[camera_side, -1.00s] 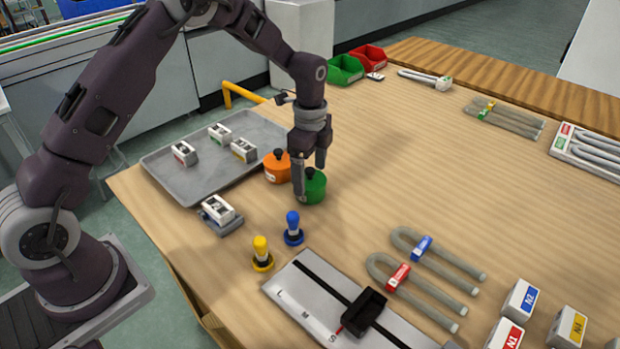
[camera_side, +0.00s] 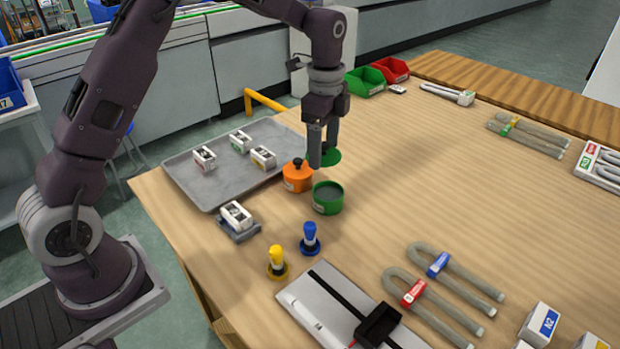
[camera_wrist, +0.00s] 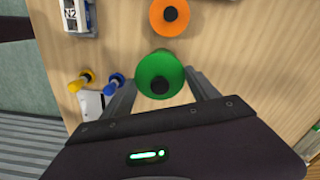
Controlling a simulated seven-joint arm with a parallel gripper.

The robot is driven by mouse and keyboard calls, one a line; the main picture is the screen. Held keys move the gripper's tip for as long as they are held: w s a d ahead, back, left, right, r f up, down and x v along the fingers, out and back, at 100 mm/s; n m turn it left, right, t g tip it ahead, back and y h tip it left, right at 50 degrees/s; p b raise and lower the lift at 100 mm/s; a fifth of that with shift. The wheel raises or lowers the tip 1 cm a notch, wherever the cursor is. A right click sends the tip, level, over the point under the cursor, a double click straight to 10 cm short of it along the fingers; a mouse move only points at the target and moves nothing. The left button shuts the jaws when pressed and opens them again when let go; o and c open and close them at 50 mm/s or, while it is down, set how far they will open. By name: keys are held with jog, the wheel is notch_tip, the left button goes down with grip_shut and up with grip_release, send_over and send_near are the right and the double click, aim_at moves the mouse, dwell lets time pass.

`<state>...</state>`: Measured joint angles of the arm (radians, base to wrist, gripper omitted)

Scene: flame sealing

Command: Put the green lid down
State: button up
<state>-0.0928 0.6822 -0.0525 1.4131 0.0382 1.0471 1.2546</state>
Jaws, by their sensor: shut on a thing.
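The green lid (camera_side: 332,158) hangs from my gripper (camera_side: 322,156), whose jaws are shut on its dark knob. It is in the air, apart from the table. The green pot (camera_side: 327,200) stands open on the table below and slightly nearer the side camera, with a grey interior showing. In the wrist view the green lid (camera_wrist: 159,66) sits between my fingers and hides what is beneath it.
An orange lidded pot (camera_side: 297,178) stands close left of the green pot. A blue stamp-like piece (camera_side: 310,238) and a yellow one (camera_side: 277,262) stand nearer. A grey tray (camera_side: 218,178) with several blocks lies left. Table right of the green pot is clear.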

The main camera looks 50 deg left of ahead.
aim_at(274, 202)
jog(key=s+a+f+n, duration=0.4)
jog(key=s+a+n, duration=0.4)
notch_tip(274, 202, down, 9)
jog(key=shift+a+f, duration=0.15)
jog(key=shift+f, duration=0.15)
jog(key=o, duration=1.3)
